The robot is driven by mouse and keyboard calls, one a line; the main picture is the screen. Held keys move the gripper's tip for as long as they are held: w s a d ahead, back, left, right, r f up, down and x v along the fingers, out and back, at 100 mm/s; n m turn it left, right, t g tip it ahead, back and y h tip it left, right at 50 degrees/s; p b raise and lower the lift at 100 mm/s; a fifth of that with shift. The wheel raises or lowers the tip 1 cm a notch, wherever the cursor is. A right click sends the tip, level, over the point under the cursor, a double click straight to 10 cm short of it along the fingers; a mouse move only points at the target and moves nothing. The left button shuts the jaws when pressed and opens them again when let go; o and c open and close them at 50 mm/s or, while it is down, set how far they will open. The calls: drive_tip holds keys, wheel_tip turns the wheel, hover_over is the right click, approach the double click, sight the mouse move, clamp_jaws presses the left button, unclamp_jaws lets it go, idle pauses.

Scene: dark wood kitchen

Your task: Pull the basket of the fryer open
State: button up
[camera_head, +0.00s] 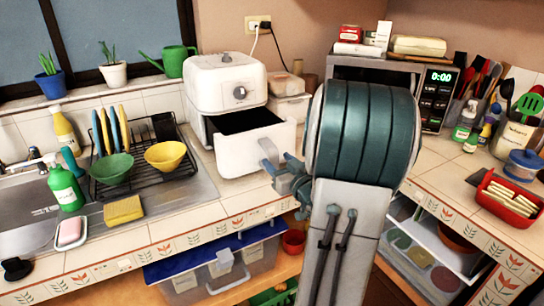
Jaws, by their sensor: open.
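The white air fryer (222,84) stands on the tiled counter in the middle of the view, with a dial on its front. Its basket (246,146) is slid well out toward the front, and its dark inside shows from above. My gripper (268,167) is at the right part of the basket's front, close to where the handle would be. Its jaws are open. My arm covers part of the gripper and the counter to its right, and I cannot tell whether the fingers touch the basket.
A dish rack (150,187) with a green bowl (112,168) and a yellow bowl (166,154) stands left of the fryer. A microwave (437,95) is behind my arm at right. A red tray (508,196) lies on the right counter. Blue-lidded bins (215,265) sit below.

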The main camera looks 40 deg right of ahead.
drive_tip(key=s+a+b, duration=0.1)
drive_tip(key=s+b, duration=0.2)
drive_tip(key=s, duration=0.5)
drive_tip(key=shift+s, duration=0.15)
drive_tip(key=w+a+r+m+g+h+p, duration=0.1)
drive_tip(key=w+a+r+g+h+p, duration=0.15)
drive_tip(key=a+g+p, duration=0.4)
drive_tip(key=s+a+n+g+y+p, duration=0.1)
drive_tip(key=s+a+g, duration=0.3)
drive_tip(key=a, duration=0.5)
drive_tip(key=s+a+n+g+y+p, duration=0.1)
drive_tip(key=s+a+g+y, duration=0.2)
drive_tip(key=s+a, duration=0.5)
drive_tip(key=shift+a+g+y+p, duration=0.35)
drive_tip(key=shift+a+g, duration=0.4)
drive_tip(key=shift+a, duration=0.5)
